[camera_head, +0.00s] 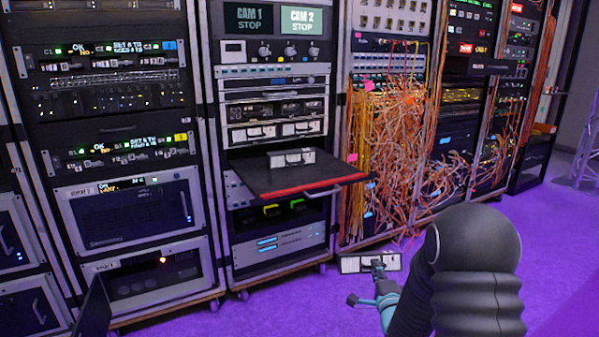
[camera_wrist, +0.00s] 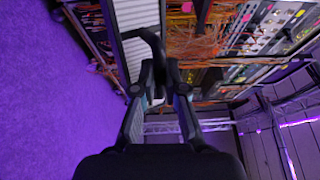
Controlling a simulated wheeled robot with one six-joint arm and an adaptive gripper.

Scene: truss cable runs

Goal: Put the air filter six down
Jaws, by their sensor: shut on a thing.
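The air filter (camera_head: 352,265) is a pale, flat unit with a dark handle. In the head view it shows low at the centre right, in front of the cable rack; I cannot tell if it touches the floor. In the wrist view the filter (camera_wrist: 128,14) is a white ribbed panel at the top, with its black handle reaching between my fingertips. My gripper (camera_head: 378,268) is shut on it; in the wrist view my gripper (camera_wrist: 160,76) has its fingers close together at the handle. My arm hides part of the floor at the right.
A dark pulled-out shelf with a red front edge (camera_head: 300,190) juts from the middle rack. A similar pale unit (camera_head: 292,157) lies on it. Tangled orange cables (camera_head: 385,150) hang from the rack to its right. Purple floor (camera_head: 250,318) is open in front.

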